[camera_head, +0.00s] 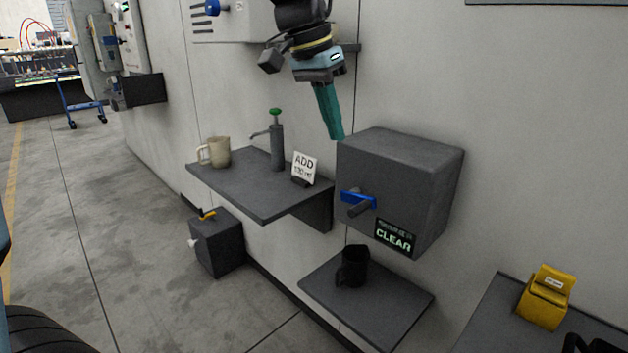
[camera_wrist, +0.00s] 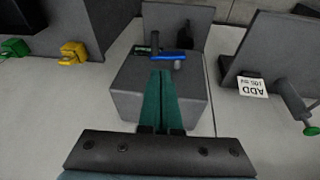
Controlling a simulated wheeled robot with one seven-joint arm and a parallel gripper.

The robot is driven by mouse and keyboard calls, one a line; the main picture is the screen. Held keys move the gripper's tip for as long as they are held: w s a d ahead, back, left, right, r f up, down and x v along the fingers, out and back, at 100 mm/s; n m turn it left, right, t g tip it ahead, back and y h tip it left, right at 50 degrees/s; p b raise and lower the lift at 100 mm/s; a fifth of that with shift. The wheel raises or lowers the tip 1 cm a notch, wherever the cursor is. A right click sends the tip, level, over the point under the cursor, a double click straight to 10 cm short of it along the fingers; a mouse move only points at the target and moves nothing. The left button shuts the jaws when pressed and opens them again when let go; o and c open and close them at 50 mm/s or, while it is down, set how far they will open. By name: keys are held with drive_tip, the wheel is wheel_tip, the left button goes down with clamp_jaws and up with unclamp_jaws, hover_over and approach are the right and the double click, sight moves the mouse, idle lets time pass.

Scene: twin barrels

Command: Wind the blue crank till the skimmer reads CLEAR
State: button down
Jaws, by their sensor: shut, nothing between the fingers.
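The skimmer is a grey box (camera_head: 405,180) on the wall, with a blue crank (camera_head: 358,199) on its front and a small dark display (camera_head: 395,238) below that reads CLEAR in green. My gripper (camera_head: 341,136) is shut and empty, its teal fingers pointing down just beside the box's upper left edge. The wrist view shows the shut fingers (camera_wrist: 162,74) in front of the box (camera_wrist: 130,88), with the blue crank (camera_wrist: 172,54) beyond their tips. I cannot tell from the wrist view how far the tips are from the crank; in the head view they are clearly above it.
A shelf (camera_head: 250,196) left of the box holds a beige mug (camera_head: 214,152), a pump (camera_head: 277,148) and an ADD sign (camera_head: 305,168). A lower shelf (camera_head: 395,305) holds a black mug (camera_head: 353,267). A yellow object (camera_head: 547,297) stands at right.

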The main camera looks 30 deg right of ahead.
drive_tip(key=p, duration=0.2)
approach(358, 207)
drive_tip(key=x, duration=0.6)
drive_tip(key=shift+w+d+f, duration=0.2)
drive_tip(key=shift+w+f, duration=0.15)
drive_tip(key=shift+w, duration=0.1)
drive_tip(key=shift+f, duration=0.1)
drive_tip(key=shift+s+d+f+b, duration=0.15)
drive_tip(key=shift+s+f+b, duration=0.3)
drive_tip(key=shift+f+b, duration=0.45)
drive_tip(key=shift+r, duration=0.2)
